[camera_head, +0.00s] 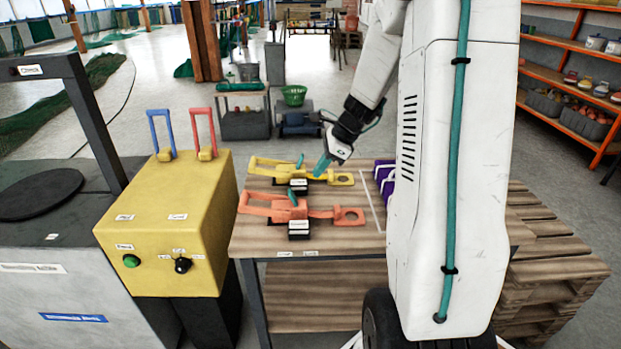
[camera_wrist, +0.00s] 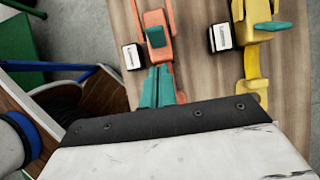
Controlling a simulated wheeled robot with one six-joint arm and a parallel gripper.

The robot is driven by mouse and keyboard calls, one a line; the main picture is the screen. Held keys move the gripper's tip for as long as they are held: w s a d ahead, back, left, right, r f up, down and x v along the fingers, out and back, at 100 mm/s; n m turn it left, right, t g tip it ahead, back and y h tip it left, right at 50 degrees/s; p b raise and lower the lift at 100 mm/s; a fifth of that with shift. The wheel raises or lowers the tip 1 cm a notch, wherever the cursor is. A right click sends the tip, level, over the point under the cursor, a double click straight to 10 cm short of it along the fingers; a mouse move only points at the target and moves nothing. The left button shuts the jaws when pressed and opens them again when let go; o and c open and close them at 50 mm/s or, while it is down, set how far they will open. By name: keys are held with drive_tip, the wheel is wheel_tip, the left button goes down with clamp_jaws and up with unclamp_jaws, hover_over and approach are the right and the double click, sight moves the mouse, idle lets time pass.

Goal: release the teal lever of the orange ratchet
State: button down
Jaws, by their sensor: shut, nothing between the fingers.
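The orange ratchet (camera_head: 258,210) lies on the wooden table, nearest its front edge in the head view. Its short teal lever (camera_head: 292,199) sticks up near its middle. In the wrist view the orange ratchet (camera_wrist: 154,19) runs toward my gripper, and its teal lever (camera_wrist: 156,37) lies ahead of the fingertips, apart from them. My gripper (camera_head: 322,167) has teal fingers, pressed together and empty. They also show in the wrist view (camera_wrist: 158,80), over the ratchet's near part and hiding some of it. The head view shows them in front of the yellow ratchet; their height is hard to judge.
A yellow ratchet (camera_head: 342,179) with its own teal lever (camera_head: 299,161) lies behind the orange one. Small labelled blocks (camera_head: 299,229) stand beside them. A purple strapped item (camera_head: 384,174) is at the right. A yellow control box (camera_head: 165,225) with two handles stands left of the table.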

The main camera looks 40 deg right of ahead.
drive_tip(key=a+v, duration=0.1)
drive_tip(key=v, duration=0.6)
drive_tip(key=shift+w+d+r, duration=0.15)
drive_tip(key=shift+r, duration=0.35)
drive_tip(key=s+a+r+n+g+h, duration=0.1)
drive_tip(key=s+a+r+n+h, duration=0.1)
drive_tip(key=s+a+n, duration=1)
drive_tip(key=s+a+r+n+g+h, duration=0.1)
drive_tip(key=s+a+r+n, duration=0.3)
drive_tip(key=s+a+n, duration=0.7)
drive_tip(key=a+n+h, duration=0.1)
drive_tip(key=a+n, duration=0.1)
drive_tip(key=shift+s+r+n+h, duration=0.2)
drive_tip(key=shift+s+n+h, duration=0.1)
drive_tip(key=shift+s+h, duration=0.1)
